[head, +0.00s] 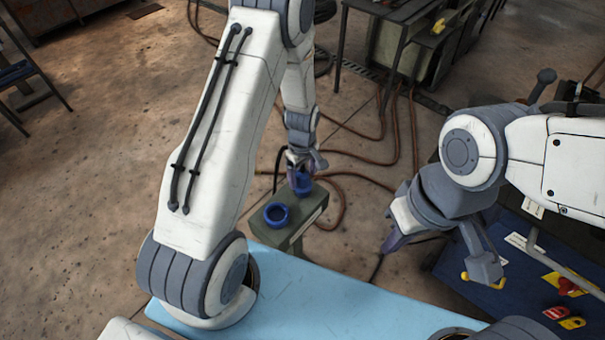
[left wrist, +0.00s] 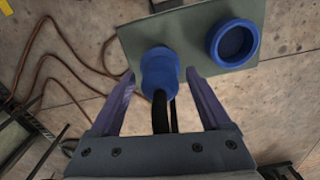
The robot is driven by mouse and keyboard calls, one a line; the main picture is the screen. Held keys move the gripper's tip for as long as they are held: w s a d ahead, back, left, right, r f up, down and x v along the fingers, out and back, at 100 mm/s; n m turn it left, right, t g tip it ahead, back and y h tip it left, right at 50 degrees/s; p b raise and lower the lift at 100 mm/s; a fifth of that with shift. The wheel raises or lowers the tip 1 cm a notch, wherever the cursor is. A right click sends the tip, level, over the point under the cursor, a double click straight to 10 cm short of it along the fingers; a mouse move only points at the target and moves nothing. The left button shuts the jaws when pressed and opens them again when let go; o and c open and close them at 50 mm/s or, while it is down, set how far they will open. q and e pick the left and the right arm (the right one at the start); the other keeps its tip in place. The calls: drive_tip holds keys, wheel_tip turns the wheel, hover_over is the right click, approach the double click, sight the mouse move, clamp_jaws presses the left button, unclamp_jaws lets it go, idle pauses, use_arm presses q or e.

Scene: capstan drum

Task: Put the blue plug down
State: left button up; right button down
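The blue plug (left wrist: 160,72) is at the green-grey top of a small stand (head: 290,230), with its black cable running back toward my left gripper. My left gripper (left wrist: 160,76) has its two purple fingers on either side of the plug, with a narrow gap showing on each side, so it looks open. In the head view the left gripper (head: 301,168) is above the plug (head: 303,184). A blue round socket or ring (left wrist: 233,43) is beside the plug on the same top; it also shows in the head view (head: 276,215). My right gripper (head: 393,240) hangs at the right, its finger opening unclear.
A light blue surface (head: 300,300) lies in front of the stand. A dark blue panel (head: 520,295) with red and yellow parts is at the right, below my right arm. Brown hoses (head: 345,180) lie on the floor, and a metal workbench (head: 400,40) stands behind.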

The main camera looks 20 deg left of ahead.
use_arm(q)
drive_tip(key=shift+r, duration=0.15)
wheel_tip(320, 180, up, 12)
drive_tip(key=b, duration=0.1)
drive_tip(key=s+d+r+m, duration=0.7)
drive_tip(key=s+d+m, duration=0.1)
drive_tip(key=d, duration=0.2)
drive_tip(key=s+d+r+m, duration=0.2)
drive_tip(key=s+m, duration=0.3)
drive_tip(key=s, duration=0.3)
drive_tip(key=s+d+r+m+h, duration=0.1)
drive_tip(key=s+d+r+m, duration=0.1)
drive_tip(key=s+m, duration=0.4)
drive_tip(key=shift+s+r+m, duration=0.3)
drive_tip(key=shift+s+r, duration=0.3)
drive_tip(key=shift+s, duration=0.3)
